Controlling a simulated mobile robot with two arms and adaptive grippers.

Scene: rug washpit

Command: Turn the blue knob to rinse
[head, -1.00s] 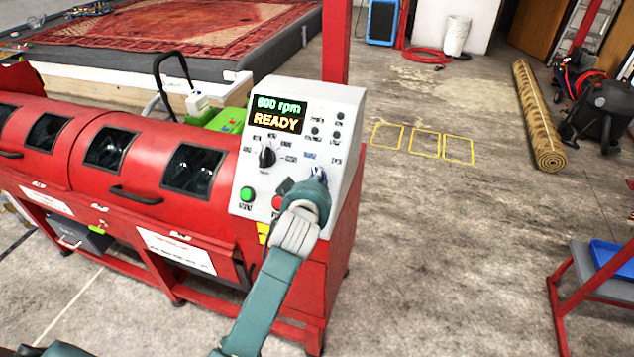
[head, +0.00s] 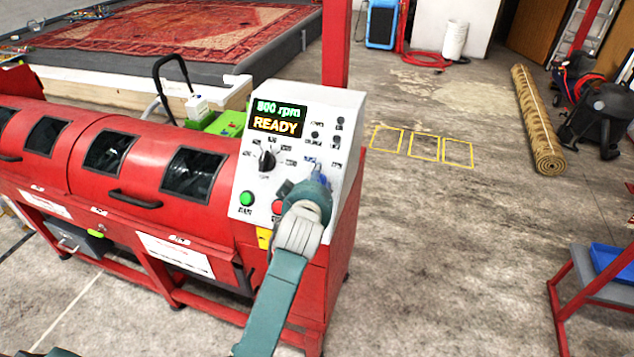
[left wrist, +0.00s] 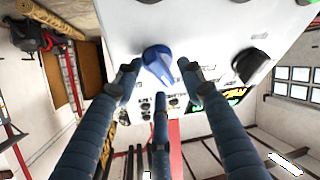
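The blue knob (head: 319,170) is on the white control panel (head: 349,115) of the red machine. In the head view my left gripper (head: 312,186) is right in front of it and hides most of it. In the left wrist view the blue knob (left wrist: 158,63) lies between the spread fingertips of my left gripper (left wrist: 160,75). Narrow gaps seem to show on both sides, so the fingers look open around it. The labels by the knob are too small to read. The panel display (head: 277,117) reads 800 rpm and READY. My right gripper is not in view.
A black knob (head: 266,159), a green button (head: 246,199) and a red button (head: 278,207) sit on the same panel, close to my gripper. A red post (head: 336,45) stands behind the panel. The floor to the right is mostly clear up to a rolled rug (head: 538,120).

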